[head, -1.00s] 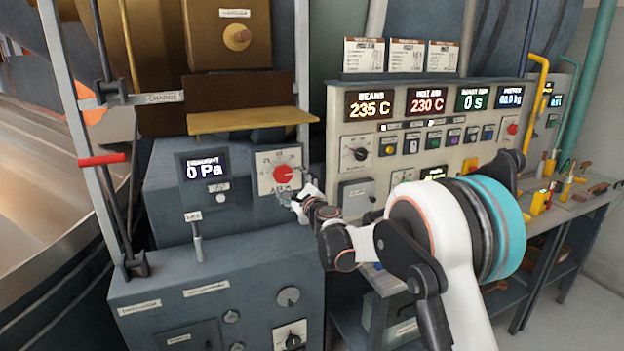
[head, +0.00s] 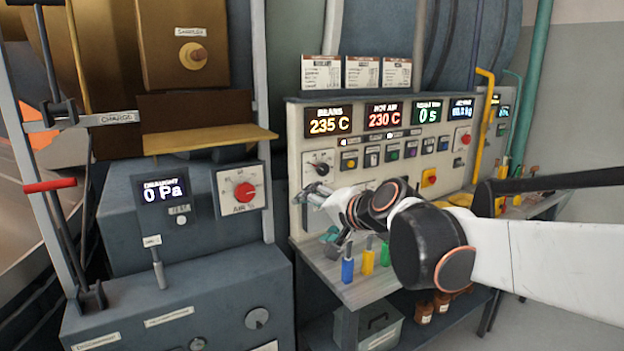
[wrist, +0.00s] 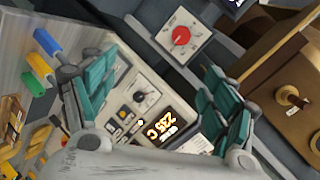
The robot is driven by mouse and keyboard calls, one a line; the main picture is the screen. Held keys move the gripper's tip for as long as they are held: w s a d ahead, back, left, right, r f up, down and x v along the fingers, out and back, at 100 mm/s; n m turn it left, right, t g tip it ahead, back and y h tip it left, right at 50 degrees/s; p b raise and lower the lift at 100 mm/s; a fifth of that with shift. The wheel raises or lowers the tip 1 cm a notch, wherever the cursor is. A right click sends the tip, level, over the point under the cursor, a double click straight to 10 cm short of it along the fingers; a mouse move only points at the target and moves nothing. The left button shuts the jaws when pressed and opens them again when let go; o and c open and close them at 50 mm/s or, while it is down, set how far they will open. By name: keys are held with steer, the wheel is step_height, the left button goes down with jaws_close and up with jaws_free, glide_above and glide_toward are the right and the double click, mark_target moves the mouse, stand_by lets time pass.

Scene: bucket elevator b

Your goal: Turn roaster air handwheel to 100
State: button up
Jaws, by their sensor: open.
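The roaster air control (head: 244,192) is a red round knob on a pale square dial plate marked AIR, on the grey roaster housing left of the control panel. It also shows at the top of the wrist view (wrist: 181,36). My gripper (head: 309,193) is to the right of the dial in the head view, in front of the panel's left end, and does not touch the knob. In the wrist view my gripper's teal fingers (wrist: 155,100) are spread apart with nothing between them. The exact pointer reading on the dial is too small to tell.
The draught display (head: 162,190) reads 0 Pa, with a small lever (head: 157,265) below it. The control panel (head: 296,150) shows 235 C and 230 C. Blue, yellow and green handled items (head: 368,258) stand on the bench under my arm. A brown tray ledge (head: 210,140) juts out above the dial.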

steer(key=s+d+f+n+g+h, duration=0.1)
steer(key=s+d+f, duration=0.3)
steer(key=s, duration=0.5)
steer(key=s+d+f+n+g+h, duration=0.1)
steer(key=s+d+f+n+h, duration=0.2)
steer(key=s+d+f, duration=0.2)
steer(key=s+d+f+n+g+h, duration=0.1)
steer(key=s+d+f, duration=0.4)
steer(key=s+d, duration=0.5)
steer(key=s+n+h, duration=0.1)
steer(key=s+h, duration=0.1)
steer(key=s, duration=0.2)
steer(key=shift+n+g+b, duration=0.3)
steer(key=shift+g+b, duration=0.05)
steer(key=shift+g, duration=0.05)
